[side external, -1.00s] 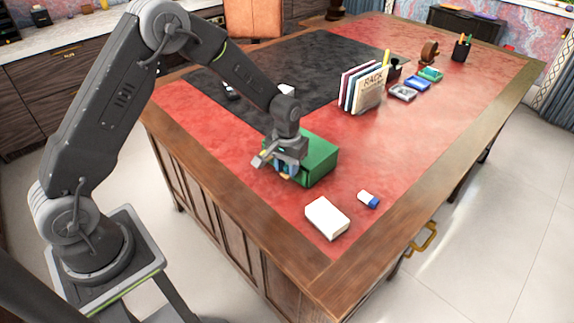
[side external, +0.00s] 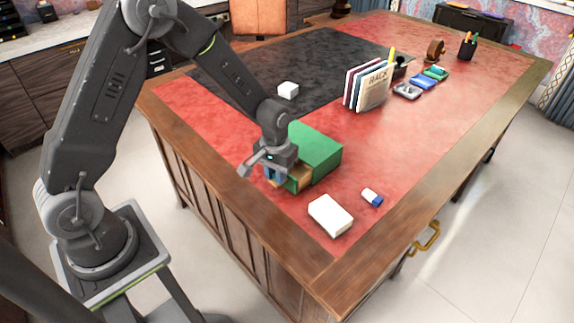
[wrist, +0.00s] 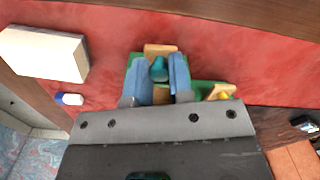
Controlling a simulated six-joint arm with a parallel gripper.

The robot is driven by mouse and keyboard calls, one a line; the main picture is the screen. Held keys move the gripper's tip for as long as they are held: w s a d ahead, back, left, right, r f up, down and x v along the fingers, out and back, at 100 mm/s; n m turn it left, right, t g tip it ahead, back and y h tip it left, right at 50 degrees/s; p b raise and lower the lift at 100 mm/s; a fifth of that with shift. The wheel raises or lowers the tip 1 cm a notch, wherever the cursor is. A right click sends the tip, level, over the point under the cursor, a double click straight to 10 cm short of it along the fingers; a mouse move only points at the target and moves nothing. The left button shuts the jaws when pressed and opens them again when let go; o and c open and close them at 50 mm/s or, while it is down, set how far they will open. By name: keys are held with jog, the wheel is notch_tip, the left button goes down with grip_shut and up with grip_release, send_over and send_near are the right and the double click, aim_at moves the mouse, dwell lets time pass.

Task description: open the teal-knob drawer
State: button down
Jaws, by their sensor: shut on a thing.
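The green drawer box (side external: 318,145) stands on the red desk top. Its teal-knob drawer (side external: 301,178) shows as a wooden part standing out from the box front. In the wrist view the teal knob (wrist: 159,69) sits between the two blue fingers of my gripper (wrist: 160,78), which is shut on it. The side view also shows my gripper (side external: 272,176) low at the box front, hiding the knob there. A second drawer with a yellow knob (wrist: 225,95) shows beside my gripper in the wrist view, set further back than the teal-knob drawer.
A white box (side external: 330,215) and a blue-and-white eraser (side external: 372,197) lie to the right of the drawer box. A white block (side external: 288,90) lies on the dark mat behind. Upright books (side external: 370,86) stand farther back. The desk's wooden edge (side external: 235,189) is close to my gripper.

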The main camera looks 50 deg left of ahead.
jog(key=shift+s, duration=0.75)
jog(key=c, duration=1)
grip_release()
jog(key=shift+r, duration=0.1)
notch_tip(320, 180, up, 14)
jog(key=shift+f, duration=0.15)
